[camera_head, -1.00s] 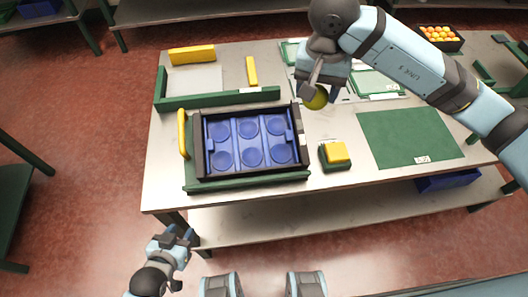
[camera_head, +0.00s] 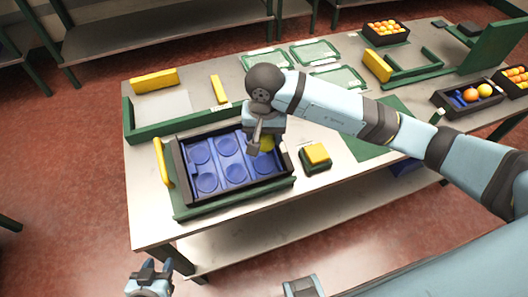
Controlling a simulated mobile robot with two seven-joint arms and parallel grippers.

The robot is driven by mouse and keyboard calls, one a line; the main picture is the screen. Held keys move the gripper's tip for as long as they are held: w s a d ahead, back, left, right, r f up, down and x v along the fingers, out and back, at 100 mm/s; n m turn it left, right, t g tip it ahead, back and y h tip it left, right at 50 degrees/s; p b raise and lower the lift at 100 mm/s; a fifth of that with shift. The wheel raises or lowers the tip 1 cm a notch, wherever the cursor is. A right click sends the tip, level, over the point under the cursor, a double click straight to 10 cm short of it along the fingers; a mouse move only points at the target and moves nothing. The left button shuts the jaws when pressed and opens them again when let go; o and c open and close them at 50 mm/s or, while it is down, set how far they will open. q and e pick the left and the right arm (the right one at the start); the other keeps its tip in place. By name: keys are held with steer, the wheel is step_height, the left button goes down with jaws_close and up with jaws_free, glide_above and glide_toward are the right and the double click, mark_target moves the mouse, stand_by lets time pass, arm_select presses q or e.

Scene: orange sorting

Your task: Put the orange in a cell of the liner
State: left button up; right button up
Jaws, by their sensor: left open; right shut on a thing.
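The blue liner (camera_head: 216,186) lies in a dark crate (camera_head: 189,203) on the table, with its round cells in two rows. The cells I can see are empty; the far right part is hidden by my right arm. My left gripper (camera_head: 150,271) is open and empty, low in front of the table.
A yellow-topped button block (camera_head: 317,154) stands just right of the crate. A yellow handle (camera_head: 161,162) rises at its left, and a green rail (camera_head: 190,123) runs behind. Boxes of fruit (camera_head: 385,30) stand at the back and far right (camera_head: 468,98). Green trays (camera_head: 315,52) lie behind my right arm.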

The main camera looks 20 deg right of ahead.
step_height(320, 180, down, 8)
steer(key=shift+f+p, duration=0.15)
steer(key=shift+p, duration=0.15)
steer(key=o, duration=0.7)
step_height(320, 180, up, 12)
steer(key=shift+b, duration=0.85)
